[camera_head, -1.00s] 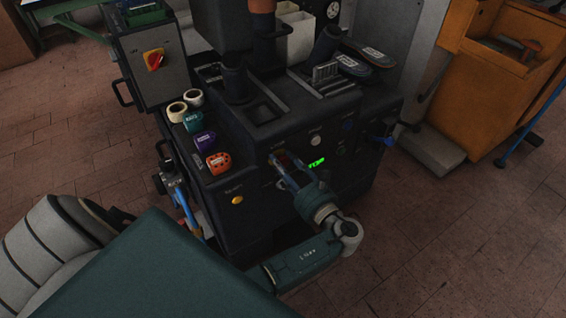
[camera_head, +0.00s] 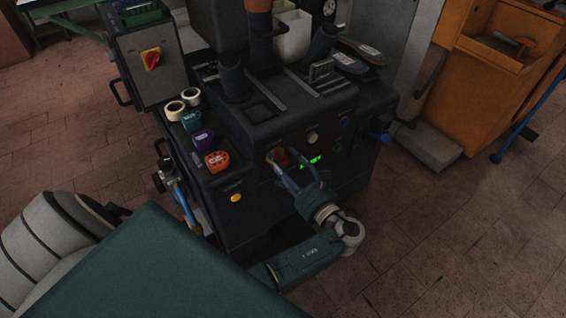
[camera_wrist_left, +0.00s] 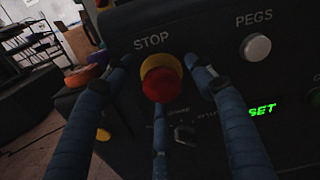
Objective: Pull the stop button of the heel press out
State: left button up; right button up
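The heel press (camera_head: 225,215) is a dark machine in the middle of the head view. Its stop button is a red mushroom head on a yellow collar under the word STOP in the left wrist view (camera_wrist_left: 161,82). In the head view the red button (camera_head: 279,157) shows between the fingers of my left gripper (camera_head: 276,162). In the left wrist view, the gripper's blue fingers (camera_wrist_left: 160,95) stand open around the button, one on each side and one below it, with gaps visible. My right gripper is not in view.
A round PEGS button (camera_wrist_left: 256,47), a dark knob (camera_wrist_left: 186,134) and a green lit display (camera_wrist_left: 262,108) sit close by on the panel. Colored tape rolls (camera_head: 217,161) lie on the left ledge. An orange cabinet (camera_head: 480,90) stands at the right.

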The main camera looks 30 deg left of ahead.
pick_arm(q)
jog(key=shift+f, duration=0.1)
jog(key=shift+d, duration=0.15)
jog(key=v, duration=0.7)
jog(key=shift+s+d, duration=0.1)
